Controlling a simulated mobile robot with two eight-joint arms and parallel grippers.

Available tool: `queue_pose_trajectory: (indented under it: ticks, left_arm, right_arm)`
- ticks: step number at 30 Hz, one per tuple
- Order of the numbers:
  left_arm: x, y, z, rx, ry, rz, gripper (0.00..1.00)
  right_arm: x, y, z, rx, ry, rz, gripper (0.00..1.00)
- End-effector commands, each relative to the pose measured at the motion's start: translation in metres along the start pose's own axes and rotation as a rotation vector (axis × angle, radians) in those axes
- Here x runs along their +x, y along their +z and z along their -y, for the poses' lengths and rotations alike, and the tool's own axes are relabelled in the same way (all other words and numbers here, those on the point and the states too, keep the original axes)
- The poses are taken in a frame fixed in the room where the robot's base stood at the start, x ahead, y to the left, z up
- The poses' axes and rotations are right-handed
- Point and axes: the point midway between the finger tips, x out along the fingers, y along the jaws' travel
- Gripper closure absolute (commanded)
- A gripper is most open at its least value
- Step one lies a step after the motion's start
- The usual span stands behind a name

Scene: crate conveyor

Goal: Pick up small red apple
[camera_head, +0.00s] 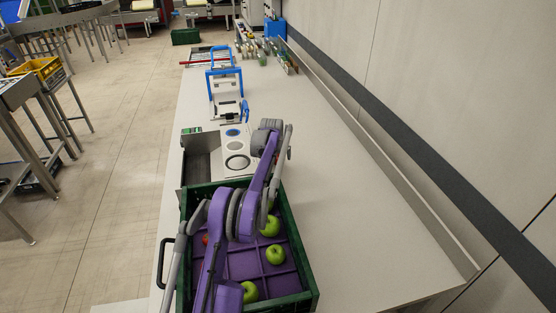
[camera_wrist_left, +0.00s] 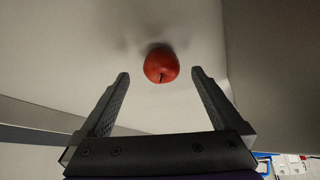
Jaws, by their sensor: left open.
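A small red apple (camera_wrist_left: 161,65) rests on a light grey surface in the left wrist view. It sits midway between the fingertips, slightly beyond them, with a clear gap on each side. My left gripper (camera_wrist_left: 160,73) is open and empty. In the head view I cannot make out this apple; my left arm covers much of the area around the wrist. A patch of red (camera_head: 205,240) shows in the crate beside my purple arm, mostly hidden. My right gripper is not in view.
A green crate (camera_head: 304,262) with purple dividers holds several green apples (camera_head: 276,254) on the long light counter (camera_head: 350,215). A white station with round openings (camera_head: 237,162) and blue-handled fixtures (camera_head: 223,71) stand farther back. The wall bounds the right; the counter's right side is clear.

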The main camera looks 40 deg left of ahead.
Motion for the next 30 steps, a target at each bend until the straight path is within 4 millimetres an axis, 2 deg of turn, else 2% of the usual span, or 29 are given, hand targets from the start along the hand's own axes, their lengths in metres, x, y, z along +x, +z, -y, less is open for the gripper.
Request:
queue_pose_trajectory:
  ticks: [6,15,17,30]
  left_arm:
    - [0.028,-0.003,0.001,0.0,0.001,-0.003,0.0]
    - [0.034,-0.001,0.002,0.0,0.0,0.0,0.0]
    - [0.034,-0.001,0.002,0.0,0.0,0.0,0.09]
    - [0.034,-0.001,0.002,0.0,0.0,-0.001,0.88]
  right_arm:
    - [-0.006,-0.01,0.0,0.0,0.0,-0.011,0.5]
    - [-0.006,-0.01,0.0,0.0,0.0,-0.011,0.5]
    - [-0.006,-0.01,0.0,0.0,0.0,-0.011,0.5]
    - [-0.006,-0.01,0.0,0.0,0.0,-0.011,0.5]
